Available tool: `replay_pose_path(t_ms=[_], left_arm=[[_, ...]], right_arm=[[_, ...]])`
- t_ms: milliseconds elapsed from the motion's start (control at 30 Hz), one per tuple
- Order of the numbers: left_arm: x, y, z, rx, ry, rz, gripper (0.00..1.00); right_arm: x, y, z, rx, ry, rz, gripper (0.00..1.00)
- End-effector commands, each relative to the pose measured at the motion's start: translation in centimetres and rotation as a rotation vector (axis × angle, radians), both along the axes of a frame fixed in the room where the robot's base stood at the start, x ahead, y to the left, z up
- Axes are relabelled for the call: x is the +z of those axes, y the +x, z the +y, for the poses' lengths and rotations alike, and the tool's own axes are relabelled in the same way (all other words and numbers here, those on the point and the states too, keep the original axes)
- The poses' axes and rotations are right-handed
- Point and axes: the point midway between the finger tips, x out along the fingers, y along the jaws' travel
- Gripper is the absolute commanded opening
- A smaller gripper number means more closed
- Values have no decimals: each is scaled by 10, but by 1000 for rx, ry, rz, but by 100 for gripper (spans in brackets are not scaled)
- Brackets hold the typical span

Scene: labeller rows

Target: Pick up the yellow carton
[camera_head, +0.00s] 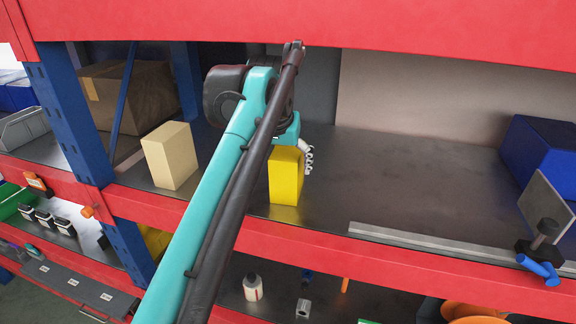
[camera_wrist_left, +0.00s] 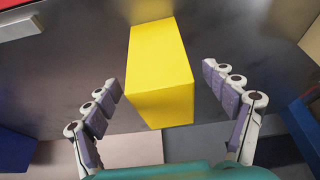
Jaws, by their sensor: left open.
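The yellow carton (camera_head: 286,177) stands upright on the dark grey shelf, right of my left forearm in the head view. My left gripper (camera_head: 306,157) is at its far right side there, mostly hidden behind my arm and the carton. In the left wrist view the yellow carton (camera_wrist_left: 160,75) lies between the two spread fingers of my open left gripper (camera_wrist_left: 163,88). A gap shows on both sides, and neither finger touches it. My right gripper is not in view.
A cream carton (camera_head: 170,155) stands left on the same shelf, with a brown box (camera_head: 130,95) behind it. A blue bin (camera_head: 540,150) is at the right. A red beam (camera_head: 330,25) crosses above.

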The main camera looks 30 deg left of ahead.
Motion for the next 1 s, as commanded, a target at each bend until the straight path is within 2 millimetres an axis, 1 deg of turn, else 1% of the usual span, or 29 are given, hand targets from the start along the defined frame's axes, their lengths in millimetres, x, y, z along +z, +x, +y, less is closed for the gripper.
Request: replay_pose_path(t_ms=[33, 267, 433, 500, 633, 1000], left_arm=[[2, 7, 2, 0, 0, 0, 84], [1, 23, 8, 0, 0, 0, 84], [0, 49, 16, 0, 0, 0, 84], [-13, 52, 17, 0, 0, 0, 84], [-26, 56, 18, -1, 1, -1, 84], [-28, 56, 18, -1, 1, -1, 84]], right_arm=[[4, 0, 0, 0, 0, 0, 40], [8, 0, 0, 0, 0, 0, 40], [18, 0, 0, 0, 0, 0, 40], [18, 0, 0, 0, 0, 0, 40], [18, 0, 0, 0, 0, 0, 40], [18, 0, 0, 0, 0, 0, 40]])
